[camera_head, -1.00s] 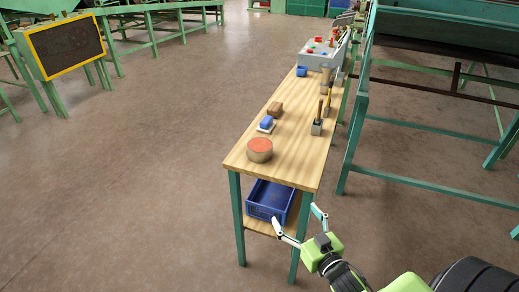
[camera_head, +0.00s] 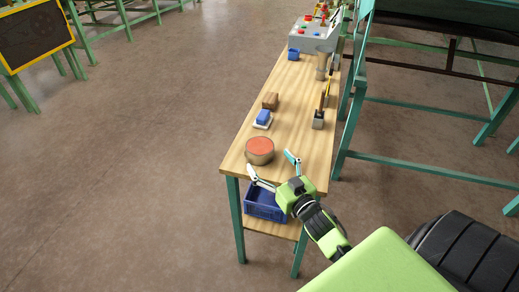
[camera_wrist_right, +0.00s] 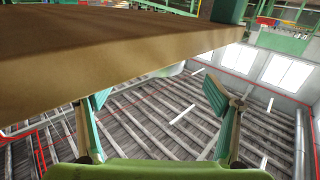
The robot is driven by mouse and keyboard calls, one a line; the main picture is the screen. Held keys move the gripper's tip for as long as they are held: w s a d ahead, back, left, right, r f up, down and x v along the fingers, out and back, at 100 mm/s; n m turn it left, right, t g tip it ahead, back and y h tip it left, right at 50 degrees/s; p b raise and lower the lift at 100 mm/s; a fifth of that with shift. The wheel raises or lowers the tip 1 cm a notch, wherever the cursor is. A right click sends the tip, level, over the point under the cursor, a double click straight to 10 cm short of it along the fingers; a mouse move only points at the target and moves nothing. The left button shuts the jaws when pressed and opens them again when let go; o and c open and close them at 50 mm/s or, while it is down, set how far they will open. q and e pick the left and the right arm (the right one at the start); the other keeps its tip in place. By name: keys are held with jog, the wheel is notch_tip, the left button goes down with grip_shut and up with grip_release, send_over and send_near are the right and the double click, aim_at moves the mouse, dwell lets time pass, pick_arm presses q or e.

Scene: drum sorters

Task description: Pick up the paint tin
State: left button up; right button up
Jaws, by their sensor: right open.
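The paint tin (camera_head: 260,155) is a short round can with an orange-red top and a tan side. It stands upright near the front end of the wooden table in the head view. My right gripper (camera_head: 271,164) is open and empty at the table's front end, apart from the tin. One finger is in front of the tin, the other to its right. In the right wrist view, both spread fingers (camera_wrist_right: 158,97) show with nothing between them; the tin does not show there. My left gripper is out of view.
The wooden table (camera_head: 290,145) also carries a blue-and-white item (camera_head: 263,118), a brown block (camera_head: 270,101) and a holder with tools (camera_head: 318,122). A blue crate (camera_head: 262,208) sits on its lower shelf. The table edge (camera_wrist_right: 120,65) lies close in the wrist view.

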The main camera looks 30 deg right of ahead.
aim_at(259, 145)
jog(key=shift+w, duration=0.75)
jog(key=shift+w+f, duration=0.15)
jog(key=shift+w, duration=0.25)
jog(key=shift+w+d+r+p, duration=0.15)
jog(key=shift+w, duration=0.3)
jog(key=shift+w+d+r+p, duration=0.1)
jog(key=shift+w+d+p, duration=0.05)
jog(key=shift+w, duration=0.3)
jog(key=w, duration=0.3)
jog(key=shift+w+d+f, duration=0.1)
jog(key=shift+d+f, duration=0.1)
jog(key=shift+d, duration=0.05)
jog(key=shift+w, duration=0.2)
jog(key=c, duration=2.1)
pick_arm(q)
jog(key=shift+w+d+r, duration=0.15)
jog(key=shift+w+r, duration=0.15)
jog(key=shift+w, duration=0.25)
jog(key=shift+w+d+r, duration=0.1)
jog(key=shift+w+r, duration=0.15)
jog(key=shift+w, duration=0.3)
pick_arm(e)
jog(key=shift+r, duration=0.25)
